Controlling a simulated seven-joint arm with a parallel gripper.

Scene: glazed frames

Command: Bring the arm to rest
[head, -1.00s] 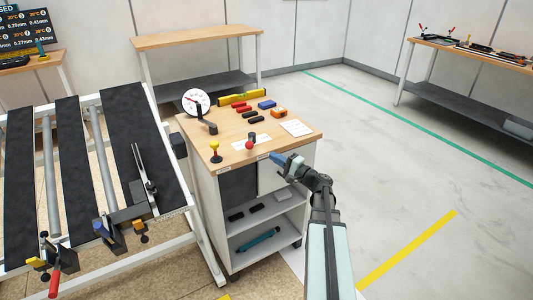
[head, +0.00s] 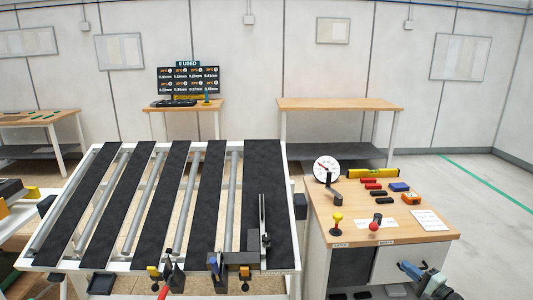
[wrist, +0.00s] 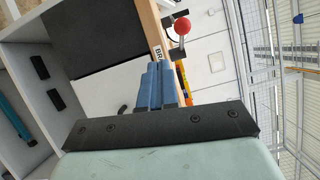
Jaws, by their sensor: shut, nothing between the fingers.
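My gripper (head: 405,267) is at the lower right of the head view, in front of the upper front of the wood-topped cart (head: 440,233). Its blue fingers are together and empty. They also show in the wrist view (wrist: 157,72), side by side, pointing toward the cart's top edge. Most of my arm is cut off by the bottom of the head view. I cannot tell the exact gap between the fingertips and the cart.
A red-knobbed part (head: 375,226) and a yellow-knobbed part (head: 337,222) stand near the cart's front edge. A dial gauge (head: 326,169) and a yellow level (head: 373,175) are behind. A rack with black strips (head: 265,180) stands left. Floor at right is clear.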

